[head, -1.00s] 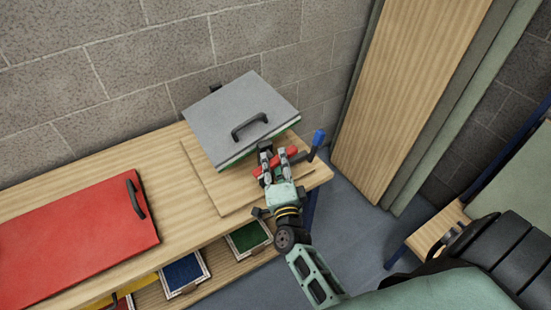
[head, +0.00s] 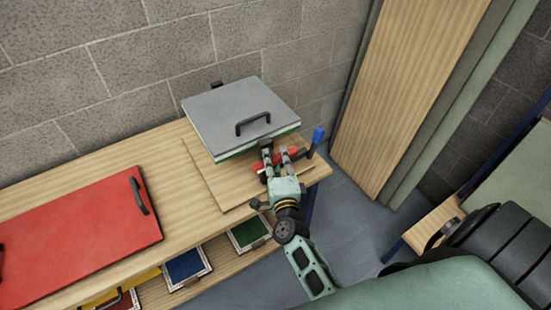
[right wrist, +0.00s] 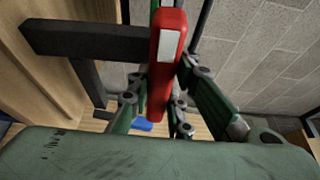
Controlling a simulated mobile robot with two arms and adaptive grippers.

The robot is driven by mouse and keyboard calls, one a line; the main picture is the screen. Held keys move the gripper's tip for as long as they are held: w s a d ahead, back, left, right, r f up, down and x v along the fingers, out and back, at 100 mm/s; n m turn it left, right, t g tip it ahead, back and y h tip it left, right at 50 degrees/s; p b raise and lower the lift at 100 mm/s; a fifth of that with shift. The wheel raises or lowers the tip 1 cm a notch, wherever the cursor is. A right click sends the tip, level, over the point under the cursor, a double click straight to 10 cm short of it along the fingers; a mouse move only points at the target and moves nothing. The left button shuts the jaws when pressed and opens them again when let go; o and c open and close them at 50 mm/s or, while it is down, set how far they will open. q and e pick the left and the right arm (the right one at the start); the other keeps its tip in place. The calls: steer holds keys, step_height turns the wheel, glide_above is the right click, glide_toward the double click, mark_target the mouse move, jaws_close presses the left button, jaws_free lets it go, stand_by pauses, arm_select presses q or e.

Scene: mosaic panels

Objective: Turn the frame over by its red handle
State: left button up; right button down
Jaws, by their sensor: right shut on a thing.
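The frame (head: 240,110) is a thick square panel with a grey top, a black grip and a green-and-white edge. It sits at the right end of the bench, over a thin wooden board. My right gripper (head: 277,155) is shut on the red handle. In the right wrist view the red handle (right wrist: 165,75) stands upright between the fingers, with a dark bar (right wrist: 85,40) beside it. My left gripper is not in view.
A red panel (head: 75,235) with a black grip lies on the wooden bench (head: 165,160) at left. Blue and green trays (head: 184,265) sit on the shelf below. A block wall is behind. A wooden door-like panel (head: 405,85) stands at right.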

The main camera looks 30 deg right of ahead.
steer(key=shift+f, duration=0.15)
steer(key=c, duration=1.6)
jaws_free()
steer(key=v, duration=1.2)
steer(key=shift+s, duration=0.1)
